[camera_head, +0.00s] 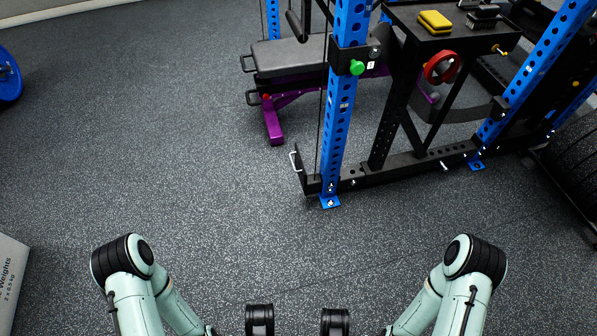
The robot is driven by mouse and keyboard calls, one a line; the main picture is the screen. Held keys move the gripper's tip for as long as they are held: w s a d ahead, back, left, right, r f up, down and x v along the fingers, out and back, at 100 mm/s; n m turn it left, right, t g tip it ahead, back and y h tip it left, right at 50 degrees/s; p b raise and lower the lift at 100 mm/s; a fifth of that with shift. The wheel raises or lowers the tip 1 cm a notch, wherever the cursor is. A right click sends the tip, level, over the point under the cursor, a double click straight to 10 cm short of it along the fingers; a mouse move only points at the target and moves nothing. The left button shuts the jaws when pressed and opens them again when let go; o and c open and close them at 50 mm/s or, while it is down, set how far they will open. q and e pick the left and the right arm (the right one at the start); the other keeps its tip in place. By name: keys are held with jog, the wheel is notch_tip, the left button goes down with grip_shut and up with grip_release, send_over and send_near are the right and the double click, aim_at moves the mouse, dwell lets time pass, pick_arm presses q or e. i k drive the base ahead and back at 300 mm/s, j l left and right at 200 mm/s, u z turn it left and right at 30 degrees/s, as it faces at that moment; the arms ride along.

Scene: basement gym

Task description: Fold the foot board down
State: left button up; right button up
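A narrow dark upright plate (299,171) with a silver handle (294,160) stands at the foot of the blue rack post; it looks like the foot board, tilted up, seen nearly edge-on. My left gripper (260,319) and my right gripper (335,321) appear as dark blocks at the bottom edge, cut off by the frame. Both are well short of the plate, with bare floor between. Their fingers cannot be made out.
The blue rack post (337,110) stands right beside the plate, on a black base rail (405,166). A bench with a purple frame (272,125) is behind. A weights box (12,282) is at the left edge. The speckled floor (200,180) is clear in front.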

aim_at(302, 174)
jog(key=i+j+u, duration=0.2)
jog(key=i, duration=0.3)
jog(key=i+j+u, duration=0.15)
jog(key=i, duration=0.4)
jog(key=j, duration=0.1)
